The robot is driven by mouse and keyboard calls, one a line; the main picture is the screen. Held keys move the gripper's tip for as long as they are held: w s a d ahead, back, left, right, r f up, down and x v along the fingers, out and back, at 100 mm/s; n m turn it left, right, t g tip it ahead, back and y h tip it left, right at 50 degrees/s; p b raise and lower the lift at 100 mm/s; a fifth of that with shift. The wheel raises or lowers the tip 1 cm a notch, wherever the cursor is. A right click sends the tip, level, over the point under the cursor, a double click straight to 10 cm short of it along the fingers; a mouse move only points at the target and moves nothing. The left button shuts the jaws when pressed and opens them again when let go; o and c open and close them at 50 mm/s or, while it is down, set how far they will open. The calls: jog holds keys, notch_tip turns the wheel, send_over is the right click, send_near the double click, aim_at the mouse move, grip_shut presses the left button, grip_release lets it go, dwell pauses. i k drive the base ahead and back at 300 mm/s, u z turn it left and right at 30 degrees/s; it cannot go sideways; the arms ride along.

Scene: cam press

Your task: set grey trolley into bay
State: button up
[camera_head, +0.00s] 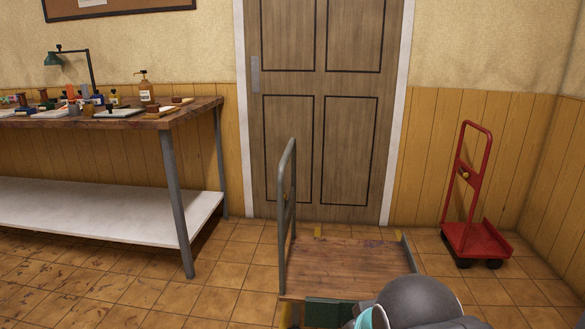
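The grey trolley (345,267) stands on the tiled floor in front of the door, at the bottom centre. It has a flat wooden-looking deck and an upright grey tube handle (288,205) along its left side. A small yellow mark (318,232) shows just beyond its far edge, and more yellow shows by its near left corner. I cannot make out the full outline of a bay. A rounded dark grey part of my arm with a teal band covers the trolley's near right side. My gripper's fingers do not show.
A workbench (190,108) with bottles, a lamp and small tools stands at left; its front leg is near the trolley. A red trolley (475,238) stands by the right wall. The closed door (320,110) is behind. Floor is open at lower left and between the trolleys.

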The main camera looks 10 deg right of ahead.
aim_at(316, 267)
jog(key=z, duration=0.3)
jog(key=k, duration=0.25)
jog(key=u, duration=1.1)
jog(key=i, duration=1.5)
jog(key=z, duration=0.8)
